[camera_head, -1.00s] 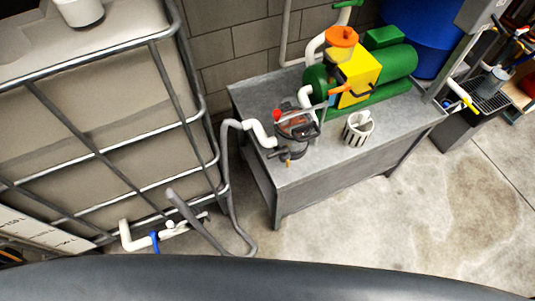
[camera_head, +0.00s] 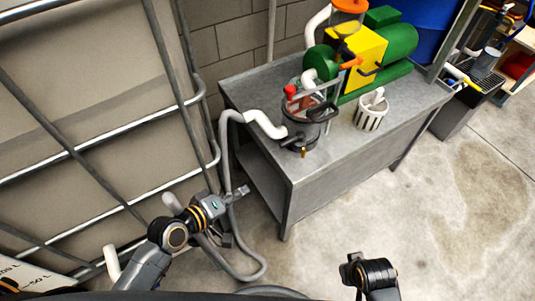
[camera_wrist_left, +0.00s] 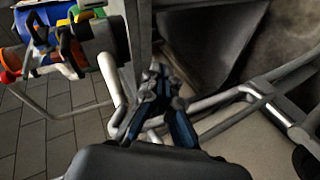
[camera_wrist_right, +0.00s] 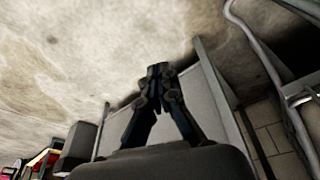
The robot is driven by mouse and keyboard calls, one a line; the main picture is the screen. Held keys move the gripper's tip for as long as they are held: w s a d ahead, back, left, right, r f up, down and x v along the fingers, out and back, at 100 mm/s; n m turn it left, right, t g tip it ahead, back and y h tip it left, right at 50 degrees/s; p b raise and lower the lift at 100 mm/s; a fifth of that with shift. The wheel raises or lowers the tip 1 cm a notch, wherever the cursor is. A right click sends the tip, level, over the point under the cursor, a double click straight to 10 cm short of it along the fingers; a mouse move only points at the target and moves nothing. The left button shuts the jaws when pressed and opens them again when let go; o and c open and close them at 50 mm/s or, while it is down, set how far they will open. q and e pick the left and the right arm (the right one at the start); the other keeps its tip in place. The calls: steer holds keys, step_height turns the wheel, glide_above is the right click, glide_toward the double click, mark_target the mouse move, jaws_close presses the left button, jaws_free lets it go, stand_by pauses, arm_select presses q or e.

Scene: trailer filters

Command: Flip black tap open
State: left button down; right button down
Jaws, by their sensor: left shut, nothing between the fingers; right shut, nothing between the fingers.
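A black filter pot (camera_head: 301,128) with a red knob stands at the left end of the grey metal bench. A small brass-coloured outlet (camera_head: 303,152) sticks out low on its front, and a dark handle (camera_head: 322,112) shows at its top. I cannot tell which part is the black tap. My left gripper (camera_head: 240,191) is shut and empty, in front of the bench and below and left of the pot. Its closed fingers also show in the left wrist view (camera_wrist_left: 161,82). My right gripper is shut and empty in the right wrist view (camera_wrist_right: 158,78), with floor and bench beyond.
A caged tank (camera_head: 90,110) fills the left side. A grey hose (camera_head: 232,150) hangs between the cage and the bench (camera_head: 335,195). A yellow and green pump (camera_head: 355,58) and a white slotted cup (camera_head: 370,113) stand on the bench.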

mark_target(292, 140)
arm_select(q)
steer(key=w+r+n+t+h+b, duration=0.1)
steer(key=w+r+n+t+h, duration=0.1)
steer(key=w+r+n+t, duration=0.2)
step_height(292, 140, up, 5)
steer(key=n, duration=0.3)
steer(key=shift+w+a, duration=0.2)
steer(key=shift+a, duration=0.1)
arm_select(e)
steer(key=shift+s+a+f, duration=0.15)
steer(key=shift+a+f, duration=0.1)
steer(key=shift+f, duration=0.4)
arm_select(q)
steer(key=shift+w+d, duration=0.1)
steer(key=shift+w, duration=0.05)
